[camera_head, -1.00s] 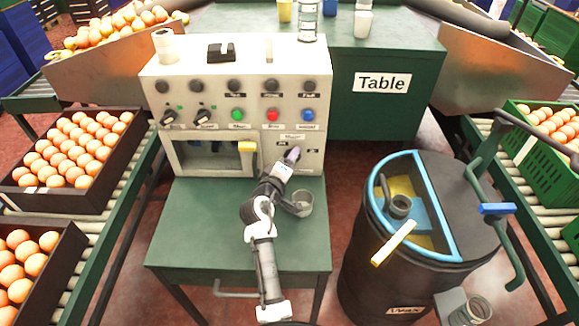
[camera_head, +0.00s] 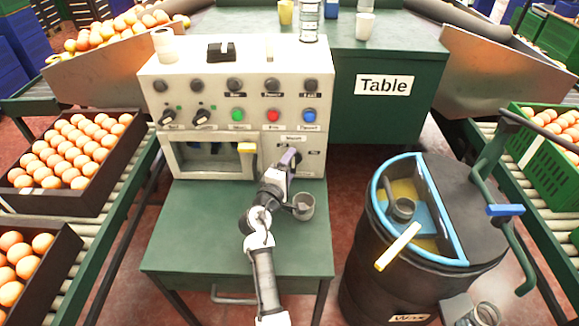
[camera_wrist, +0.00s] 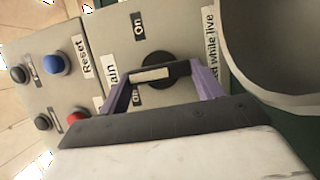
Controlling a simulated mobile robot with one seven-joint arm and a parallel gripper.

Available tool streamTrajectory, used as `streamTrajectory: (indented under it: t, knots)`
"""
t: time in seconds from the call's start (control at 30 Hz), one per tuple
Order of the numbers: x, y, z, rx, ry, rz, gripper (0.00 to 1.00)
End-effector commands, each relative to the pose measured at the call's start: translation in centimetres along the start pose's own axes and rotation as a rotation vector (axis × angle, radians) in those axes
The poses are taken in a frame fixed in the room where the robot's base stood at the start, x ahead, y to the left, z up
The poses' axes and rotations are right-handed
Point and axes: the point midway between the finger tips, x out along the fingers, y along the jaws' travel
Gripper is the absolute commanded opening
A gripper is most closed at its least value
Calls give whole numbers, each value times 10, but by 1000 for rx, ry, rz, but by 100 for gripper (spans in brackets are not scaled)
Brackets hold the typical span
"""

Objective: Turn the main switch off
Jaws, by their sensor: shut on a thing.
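The main switch (camera_wrist: 158,84) is a round black knob with a pale bar across it, on the beige control panel (camera_head: 225,100). Its labels "On" and a partly hidden "Off" are on opposite sides of it in the wrist view. The bar lies about level there; I cannot tell which label it points to. My gripper (camera_wrist: 160,72) has purple fingers shut on the knob, one at each end of the bar. In the head view my gripper (camera_head: 289,157) is at the panel's lower right and hides most of the switch.
A grey cup (camera_head: 304,207) stands on the green bench (camera_head: 195,225), close right of my arm. A blue button (camera_head: 309,116) and a red button (camera_head: 273,116) are above the switch. A black barrel (camera_head: 385,270) stands at the right.

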Motion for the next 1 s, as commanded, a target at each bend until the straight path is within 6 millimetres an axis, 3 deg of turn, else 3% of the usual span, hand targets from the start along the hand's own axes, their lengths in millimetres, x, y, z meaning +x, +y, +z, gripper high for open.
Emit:
streamTrajectory:
  t: [0.17, 0.2, 0.37, 0.73, 0.87, 1.0]
  knots:
    - [0, 1, -1, -4, 2, 3, 43]
    - [0, 1, -1, -4, 2, 3, 68]
    - [0, 1, 0, -2, 1, 2, 87]
    - [-7, -1, 0, -1, 1, 0, 87]
    - [-27, -2, -1, -1, 3, 0, 87]
    - [-60, -3, -1, 0, 3, -1, 87]
